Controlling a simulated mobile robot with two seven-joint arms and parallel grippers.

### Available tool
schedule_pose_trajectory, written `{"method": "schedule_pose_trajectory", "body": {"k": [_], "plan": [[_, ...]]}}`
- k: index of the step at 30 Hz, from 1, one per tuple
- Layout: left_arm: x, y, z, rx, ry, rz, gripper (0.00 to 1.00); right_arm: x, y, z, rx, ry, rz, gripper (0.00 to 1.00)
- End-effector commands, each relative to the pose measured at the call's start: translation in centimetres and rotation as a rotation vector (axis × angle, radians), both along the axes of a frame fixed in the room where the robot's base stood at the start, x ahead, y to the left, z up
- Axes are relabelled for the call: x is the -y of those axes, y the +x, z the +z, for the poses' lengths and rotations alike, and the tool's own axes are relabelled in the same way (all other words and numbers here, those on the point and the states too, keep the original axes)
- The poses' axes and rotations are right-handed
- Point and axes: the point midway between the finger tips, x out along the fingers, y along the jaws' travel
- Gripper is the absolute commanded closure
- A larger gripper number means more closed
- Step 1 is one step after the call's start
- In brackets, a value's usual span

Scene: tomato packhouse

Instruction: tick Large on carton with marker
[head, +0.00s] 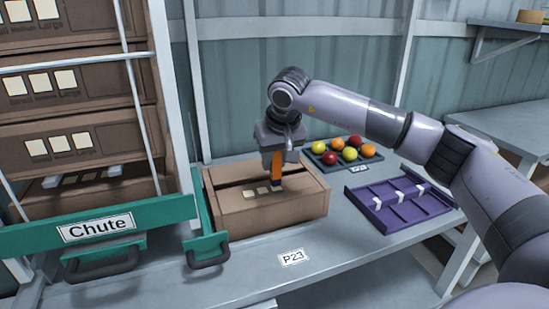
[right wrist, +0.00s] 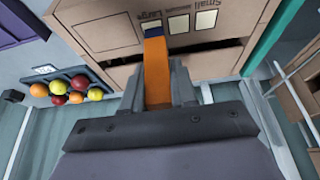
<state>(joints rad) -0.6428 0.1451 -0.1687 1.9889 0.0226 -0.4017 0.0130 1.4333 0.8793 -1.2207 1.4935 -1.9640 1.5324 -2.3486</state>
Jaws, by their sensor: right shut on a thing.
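A closed brown carton (head: 305,207) sits on the grey bench, with a row of pale tick squares on its top. My right gripper (head: 277,158) is above the carton, pointing down and shut on an orange marker (head: 276,174) with a dark blue end. In the right wrist view the marker (right wrist: 157,72) reaches to the carton (right wrist: 95,25), its blue end at the square beside the word Large (right wrist: 150,14) and partly hiding it. I cannot tell whether the tip touches. The Small square (right wrist: 206,20) and the middle square (right wrist: 178,24) look blank. My left gripper is out of view.
A dark tray of red, orange and yellow tomatoes (head: 351,154) stands behind right. A purple divided tray (head: 437,207) lies to the right. A green-fronted chute (head: 160,212) and stacked cartons (head: 75,96) stand left. A P23 label (head: 291,257) marks the clear bench front.

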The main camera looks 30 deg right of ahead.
Motion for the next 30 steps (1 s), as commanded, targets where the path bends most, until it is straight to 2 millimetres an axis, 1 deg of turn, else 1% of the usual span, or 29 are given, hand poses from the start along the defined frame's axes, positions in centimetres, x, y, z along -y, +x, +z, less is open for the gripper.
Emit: {"method": "schedule_pose_trajectory", "body": {"k": [30], "plan": [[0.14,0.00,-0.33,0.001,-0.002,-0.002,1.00,0.01,-0.01,-1.06,0.000,0.000,0.000,0.99]]}}
